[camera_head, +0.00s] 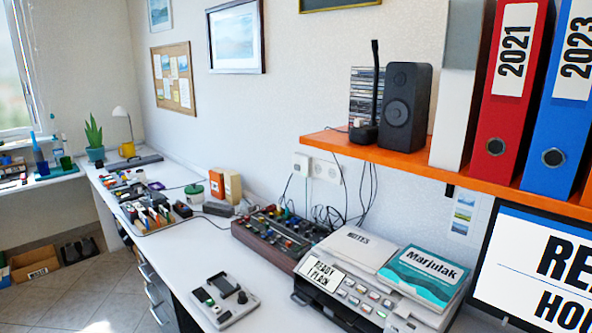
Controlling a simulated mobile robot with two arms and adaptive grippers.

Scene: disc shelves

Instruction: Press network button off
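I see no control labelled as a network button. A dark upright device with a tall thin rod (374,95) stands on the orange shelf. No button can be made out on it. White wall boxes (325,170) with cables sit just below the shelf. On the desk, a control box with coloured knobs (280,232) stands beside a printer-like machine with a row of buttons (362,297). A small grey panel with dark and green parts (220,301) lies near the front edge. What each control does is not readable. Neither of my grippers is in view.
The orange shelf (400,157) juts out above the desk. It holds a black speaker (404,108) and red (511,90) and blue (560,100) binders. A monitor (535,265) stands at right. A cluttered tray (150,205) lies on the white desk. The floor at left has clear room.

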